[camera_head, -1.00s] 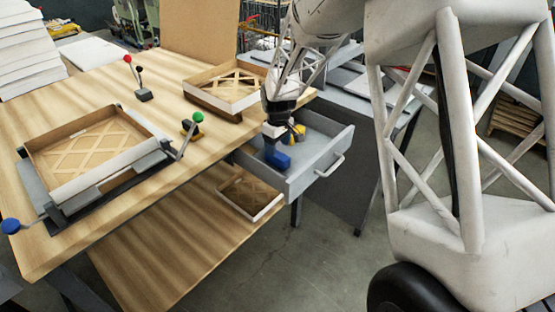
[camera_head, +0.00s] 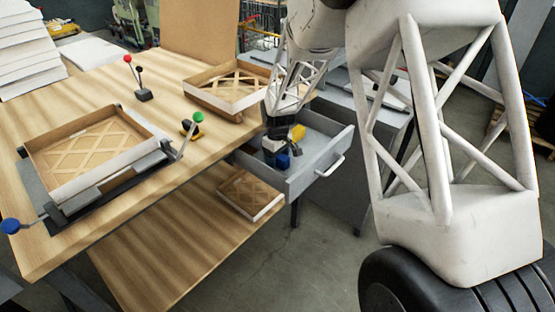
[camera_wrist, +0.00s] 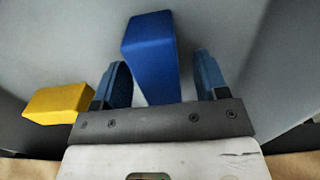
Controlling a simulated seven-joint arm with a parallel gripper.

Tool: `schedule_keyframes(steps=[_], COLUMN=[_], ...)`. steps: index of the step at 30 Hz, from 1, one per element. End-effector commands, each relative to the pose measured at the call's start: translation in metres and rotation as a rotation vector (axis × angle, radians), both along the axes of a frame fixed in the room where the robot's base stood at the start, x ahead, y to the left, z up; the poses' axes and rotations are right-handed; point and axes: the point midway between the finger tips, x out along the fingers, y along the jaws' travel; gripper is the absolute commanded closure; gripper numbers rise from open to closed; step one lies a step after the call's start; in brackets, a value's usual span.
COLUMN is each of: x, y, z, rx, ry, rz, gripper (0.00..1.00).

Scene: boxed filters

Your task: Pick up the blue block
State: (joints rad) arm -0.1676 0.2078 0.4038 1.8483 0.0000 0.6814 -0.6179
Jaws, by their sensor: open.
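The blue block (camera_wrist: 152,55) stands between the two open fingers of my gripper (camera_wrist: 163,80) in the wrist view, with visible room on its right side. Its lower end is hidden behind the gripper's dark mounting bar. In the head view the blue block (camera_head: 283,161) is inside the open grey drawer (camera_head: 318,170), partly covered by my gripper (camera_head: 274,155), which reaches down into the drawer. I cannot tell whether the fingers touch the block.
A yellow block (camera_wrist: 57,103) lies left of the fingers; it also shows in the head view (camera_head: 298,132). The drawer's walls surround the gripper. A wooden table (camera_head: 150,180) with a box fixture (camera_head: 100,150) stands left, and a filter box (camera_head: 250,195) sits on the lower shelf.

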Motion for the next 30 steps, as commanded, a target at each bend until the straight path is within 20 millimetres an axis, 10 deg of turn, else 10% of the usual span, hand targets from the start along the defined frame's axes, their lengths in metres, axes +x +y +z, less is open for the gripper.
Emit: schedule_keyframes(steps=[20,30], x=[-0.0001,-0.0001], y=[-0.0001,-0.0001], z=[-0.0083,-0.0082], rx=[0.0,0.0], ry=[0.0,0.0], rz=[0.0,0.0], gripper=[0.33,0.82])
